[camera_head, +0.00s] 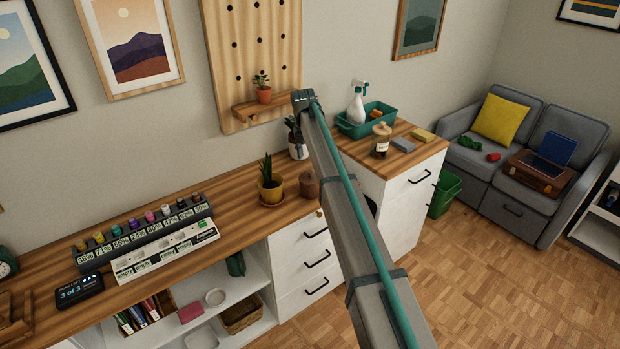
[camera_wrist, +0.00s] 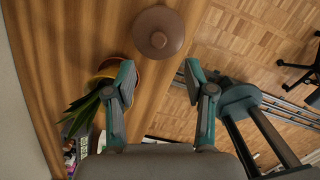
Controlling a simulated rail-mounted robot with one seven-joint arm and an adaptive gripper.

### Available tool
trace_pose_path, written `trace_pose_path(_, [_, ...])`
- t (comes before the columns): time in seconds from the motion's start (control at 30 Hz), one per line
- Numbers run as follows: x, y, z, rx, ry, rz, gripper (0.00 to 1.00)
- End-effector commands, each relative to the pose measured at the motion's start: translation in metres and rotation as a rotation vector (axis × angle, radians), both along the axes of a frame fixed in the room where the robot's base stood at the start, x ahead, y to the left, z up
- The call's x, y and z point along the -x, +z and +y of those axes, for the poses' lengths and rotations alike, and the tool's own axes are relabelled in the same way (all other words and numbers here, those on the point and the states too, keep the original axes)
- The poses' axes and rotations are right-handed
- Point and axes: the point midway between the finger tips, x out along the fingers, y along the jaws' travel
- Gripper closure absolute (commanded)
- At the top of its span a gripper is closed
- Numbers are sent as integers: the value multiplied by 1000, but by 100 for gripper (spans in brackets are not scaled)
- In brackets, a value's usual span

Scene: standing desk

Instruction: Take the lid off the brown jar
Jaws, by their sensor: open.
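The brown jar (camera_head: 309,187) stands upright on the wooden desk, right of the potted plant, with its lid (camera_wrist: 157,24) on top. In the wrist view the round lid with its small knob is seen from above, at the top middle. My gripper (camera_wrist: 158,75) is open and empty, its two fingers spread apart. The lid lies beyond the fingertips in the picture, roughly in line with the gap, and is not between them. In the head view my arm runs up past the right of the jar; the fingers cannot be made out there.
A snake plant in a yellow pot (camera_head: 270,188) stands close left of the jar; its pot (camera_wrist: 108,70) is by the left finger. A white pot (camera_head: 298,150) is behind. The raised cabinet with a green bin (camera_head: 352,128) is at right. The desk's front edge is near the jar.

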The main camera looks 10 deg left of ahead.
Motion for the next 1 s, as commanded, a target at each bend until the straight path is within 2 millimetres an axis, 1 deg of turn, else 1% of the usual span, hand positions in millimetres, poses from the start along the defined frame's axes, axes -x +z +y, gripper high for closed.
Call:
trace_pose_path(0.13, [-2, -21, -2, 0, -2, 1, 46])
trace_pose_path(0.2, [-3, -28, -2, 0, -2, 1, 46])
trace_pose_path(0.47, [-7, -43, -2, 0, -3, 1, 46])
trace_pose_path(0.77, [-13, -79, -4, -1, -4, 1, 46])
trace_pose_path(0.87, [-14, -84, -4, 0, -4, 0, 46])
trace_pose_path(1.0, [-14, -84, -4, -1, -4, -1, 46])
